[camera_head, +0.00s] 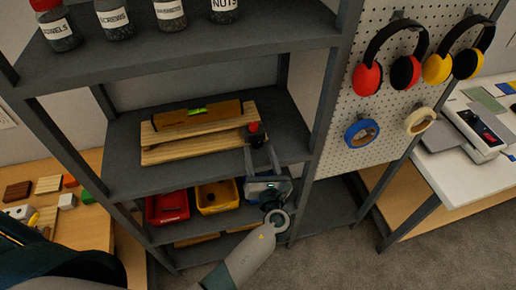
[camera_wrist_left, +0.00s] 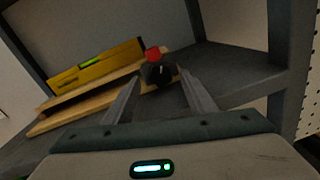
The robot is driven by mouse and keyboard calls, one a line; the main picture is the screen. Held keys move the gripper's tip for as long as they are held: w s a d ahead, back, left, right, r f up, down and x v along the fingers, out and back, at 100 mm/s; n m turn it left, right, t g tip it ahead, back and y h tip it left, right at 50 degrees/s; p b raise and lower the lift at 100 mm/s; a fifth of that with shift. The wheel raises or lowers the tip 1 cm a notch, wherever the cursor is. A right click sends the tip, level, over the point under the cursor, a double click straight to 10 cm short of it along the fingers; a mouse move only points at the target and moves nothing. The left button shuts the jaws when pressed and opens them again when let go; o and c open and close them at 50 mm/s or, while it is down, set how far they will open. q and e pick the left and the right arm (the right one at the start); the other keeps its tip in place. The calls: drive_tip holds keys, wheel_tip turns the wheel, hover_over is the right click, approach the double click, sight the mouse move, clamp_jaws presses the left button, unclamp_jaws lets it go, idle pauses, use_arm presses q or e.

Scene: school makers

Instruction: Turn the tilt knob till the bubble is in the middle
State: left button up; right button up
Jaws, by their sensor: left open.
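The tilt knob (camera_head: 254,138) is black with a red part above it, at the right end of a wooden board (camera_head: 185,151) on the middle shelf. It also shows in the left wrist view (camera_wrist_left: 159,74). A yellow spirit level (camera_head: 223,111) lies on the upper board, with a green vial (camera_head: 197,111). The bubble is too small to make out. My left gripper (camera_head: 261,150) is open in front of the knob. In the left wrist view the knob appears between the fingertips (camera_wrist_left: 159,78); I cannot tell whether they touch it. My right gripper is not in view.
The grey shelf upright (camera_head: 324,110) and pegboard with ear defenders (camera_head: 367,79) stand right of my gripper. Labelled jars (camera_head: 113,20) stand on the shelf above. Red (camera_head: 167,206) and yellow (camera_head: 217,197) bins sit below. The middle shelf (camera_head: 288,140) is bare right of the knob.

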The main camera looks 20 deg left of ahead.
sight(257, 143)
use_arm(q)
drive_tip(key=shift+x, duration=1.45)
drive_tip(key=c, duration=1.1)
drive_tip(key=shift+o, duration=0.3)
drive_tip(key=shift+f+b, duration=0.1)
drive_tip(key=shift+b, duration=0.25)
drive_tip(key=n+b, duration=0.4)
drive_tip(key=shift+f+n+b, duration=0.15)
drive_tip(key=shift+n+b, duration=0.15)
drive_tip(key=shift+n, duration=0.1)
drive_tip(key=shift+n+b, duration=1.05)
drive_tip(key=shift+n, duration=0.15)
drive_tip(key=shift+y, duration=0.3)
